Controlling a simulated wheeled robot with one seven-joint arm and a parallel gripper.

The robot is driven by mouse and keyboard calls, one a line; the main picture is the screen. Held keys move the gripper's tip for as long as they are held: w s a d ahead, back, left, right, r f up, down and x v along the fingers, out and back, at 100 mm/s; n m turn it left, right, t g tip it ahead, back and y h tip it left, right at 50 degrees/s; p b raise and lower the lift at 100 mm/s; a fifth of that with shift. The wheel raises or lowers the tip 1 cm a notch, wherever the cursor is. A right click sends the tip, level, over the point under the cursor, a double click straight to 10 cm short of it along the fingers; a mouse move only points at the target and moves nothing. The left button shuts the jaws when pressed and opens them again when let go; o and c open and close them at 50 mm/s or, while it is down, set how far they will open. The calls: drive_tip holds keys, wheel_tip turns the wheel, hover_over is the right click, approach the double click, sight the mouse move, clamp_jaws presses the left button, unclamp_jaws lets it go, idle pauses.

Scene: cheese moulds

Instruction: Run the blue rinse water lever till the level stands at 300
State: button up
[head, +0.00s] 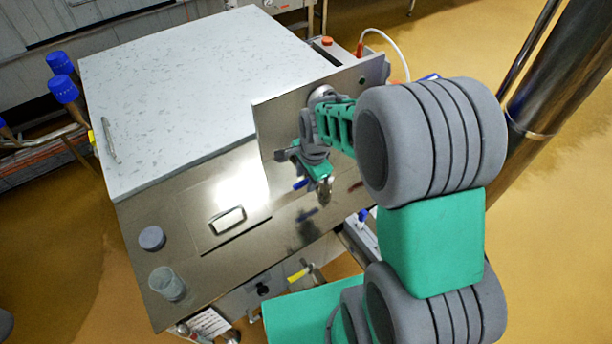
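A small blue lever (300,184) shows just below my gripper, beside a metal tap spout (325,192) in front of the upright steel panel (283,112). My gripper (303,158) is at the panel, above and close to the blue lever. Whether it touches the lever I cannot tell. The fingers are small and partly hidden by my wrist, so their opening does not show clearly. A clear beaker (168,284) stands at the front left of the steel top, away from the spout. No level or scale marking can be read.
The steel worktop (185,215) has a recessed plate with a light handle (228,220) and a grey round piece (152,238). A pale speckled slab (195,95) covers the back. Blue-knobbed pipes (64,89) stand at left. A steel column (560,70) rises at right.

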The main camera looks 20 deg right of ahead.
clamp_jaws()
idle(0.4)
idle(1.0)
